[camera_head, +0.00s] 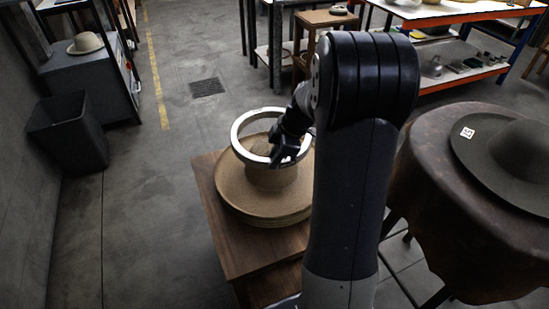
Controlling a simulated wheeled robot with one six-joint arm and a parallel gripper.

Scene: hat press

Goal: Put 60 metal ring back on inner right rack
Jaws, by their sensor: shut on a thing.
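A pale metal ring (238,130) is held level by my gripper (277,158) at its right side. The gripper is shut on the ring's band; the fingertips are dark and partly hidden by the wrist. The ring appears above or around the crown of a tan hat-shaped block (262,198) with a wide brim. I cannot tell whether the ring touches it. The block stands on a wooden table (221,241). No number can be read on the ring. I cannot make out the inner right rack in this view.
A dark felt hat (515,160) with a tag lies on a leather-covered round table (430,210) at right. A dark bin (68,135) and a cabinet with a pale hat (86,43) are at left. Workbenches stand at the back. Floor left of the wooden table is clear.

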